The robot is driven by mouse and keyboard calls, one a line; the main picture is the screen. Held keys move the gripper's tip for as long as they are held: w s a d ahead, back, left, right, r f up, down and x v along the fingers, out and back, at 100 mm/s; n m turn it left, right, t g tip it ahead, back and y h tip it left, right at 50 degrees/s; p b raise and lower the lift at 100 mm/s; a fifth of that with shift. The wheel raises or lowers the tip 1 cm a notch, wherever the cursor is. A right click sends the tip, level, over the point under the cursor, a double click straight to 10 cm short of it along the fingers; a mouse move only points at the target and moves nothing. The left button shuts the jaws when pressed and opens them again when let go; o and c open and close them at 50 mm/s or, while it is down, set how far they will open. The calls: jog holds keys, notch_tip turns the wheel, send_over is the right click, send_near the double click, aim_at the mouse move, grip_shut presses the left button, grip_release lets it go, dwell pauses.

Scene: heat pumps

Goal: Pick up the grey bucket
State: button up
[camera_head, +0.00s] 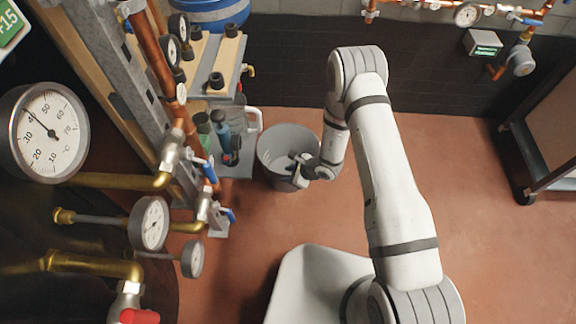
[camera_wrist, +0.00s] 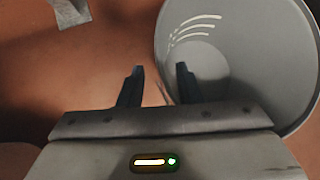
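The grey bucket (camera_head: 275,143) stands upright on the red-brown floor, its mouth open toward the head camera and empty as far as I can see. In the wrist view the bucket (camera_wrist: 235,60) fills the upper right. My gripper (camera_head: 300,168) is at the bucket's near right rim in the head view. In the wrist view my gripper (camera_wrist: 159,78) is open, with the right finger over the bucket's inside and the left finger over the floor outside. The rim passes between them. I cannot tell whether either finger touches the wall.
A grey shelf unit with bottles (camera_head: 221,130) and a white jug (camera_head: 250,122) stands just left of the bucket. Pipes and gauges (camera_head: 150,224) fill the left side. A wheeled cart (camera_head: 550,140) is at the right. Floor right of my arm is clear.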

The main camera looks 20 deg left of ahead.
aim_at(273, 175)
jog(key=b+x, duration=0.2)
jog(key=x, duration=0.4)
jog(key=shift+w+a+b, duration=0.1)
jog(key=shift+a+b, duration=0.05)
jog(key=shift+b, duration=0.25)
jog(key=shift+r, duration=0.15)
jog(key=shift+c, duration=0.3)
grip_shut()
dwell(0.5)
